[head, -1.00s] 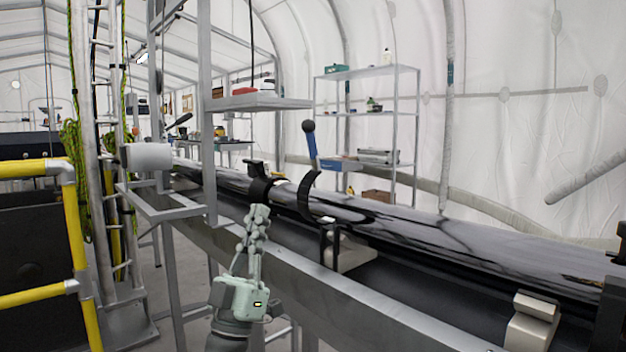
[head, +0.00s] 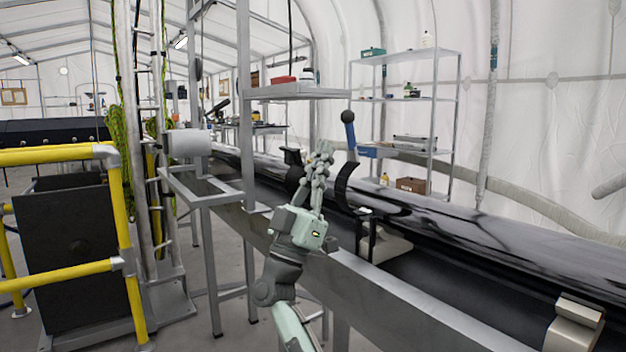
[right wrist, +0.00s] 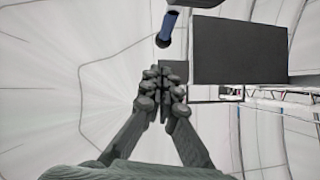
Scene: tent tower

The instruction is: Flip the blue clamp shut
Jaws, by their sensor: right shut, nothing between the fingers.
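The blue clamp lever (head: 349,132) stands upright with a dark ball on top, above the long dark tube. The clamp's curved black band (head: 343,186) stands open beside the tube, below the lever. My right gripper (head: 325,150) is shut and empty, pointing up, just left of the lever and apart from it in the head view. In the right wrist view its fingertips (right wrist: 165,70) meet, and the blue lever (right wrist: 168,25) shows beyond them near the top edge. My left gripper is in neither current view.
The long dark tube (head: 480,243) lies in a grey metal trough. A grey frame with a shelf (head: 300,92) stands left of the lever. Yellow railings (head: 60,155) and a ladder are at the left. A shelving unit (head: 405,98) stands behind.

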